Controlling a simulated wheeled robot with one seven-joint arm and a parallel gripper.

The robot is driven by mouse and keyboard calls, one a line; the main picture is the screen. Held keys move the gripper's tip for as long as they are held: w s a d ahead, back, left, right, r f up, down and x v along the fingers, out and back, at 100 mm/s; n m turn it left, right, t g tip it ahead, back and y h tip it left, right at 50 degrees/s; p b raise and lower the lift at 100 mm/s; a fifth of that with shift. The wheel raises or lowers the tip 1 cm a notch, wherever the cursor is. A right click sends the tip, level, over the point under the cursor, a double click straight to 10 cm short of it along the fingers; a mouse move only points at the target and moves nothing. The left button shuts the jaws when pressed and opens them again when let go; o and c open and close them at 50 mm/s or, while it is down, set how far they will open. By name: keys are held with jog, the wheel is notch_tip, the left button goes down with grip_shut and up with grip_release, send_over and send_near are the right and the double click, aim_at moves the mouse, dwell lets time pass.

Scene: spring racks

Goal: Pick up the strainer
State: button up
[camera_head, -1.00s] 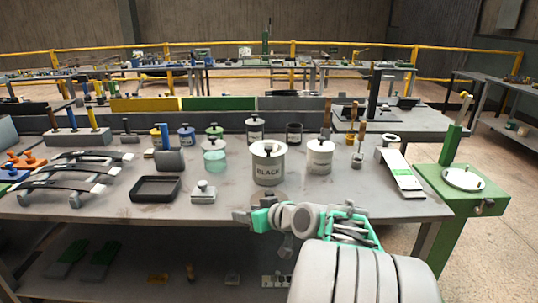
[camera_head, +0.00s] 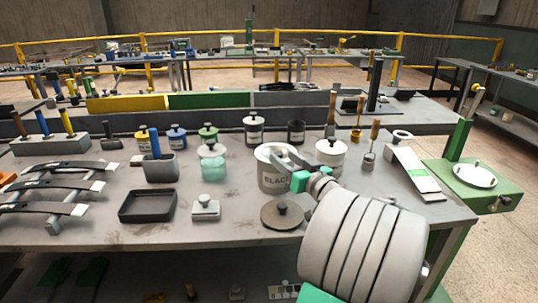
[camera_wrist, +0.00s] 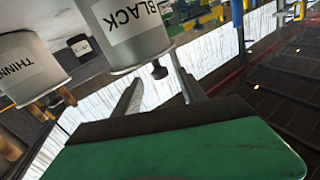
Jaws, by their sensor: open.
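I cannot identify the strainer for certain. My gripper (camera_head: 290,160) is to the left of that piece, in front of and partly over the can marked BLACK (camera_head: 268,180). In the wrist view the two fingers (camera_wrist: 157,72) are spread with nothing held between them. The BLACK can (camera_wrist: 130,30) is just beyond them, and the ring-topped piece cannot be made out there.
A round knobbed lid (camera_head: 283,214) lies in front of the BLACK can. A white can (camera_head: 331,156) stands right of it; the wrist view shows a THINNER can (camera_wrist: 28,70). A wooden-handled tool (camera_head: 371,145) and a sloped white board (camera_head: 412,170) are farther right.

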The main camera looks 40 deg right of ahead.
aim_at(262, 153)
jog(key=w, duration=0.4)
jog(key=w+p, duration=0.1)
jog(key=w, duration=0.2)
jog(key=shift+d, duration=0.3)
jog(key=shift+s, duration=0.1)
jog(key=shift+c, duration=0.2)
grip_shut()
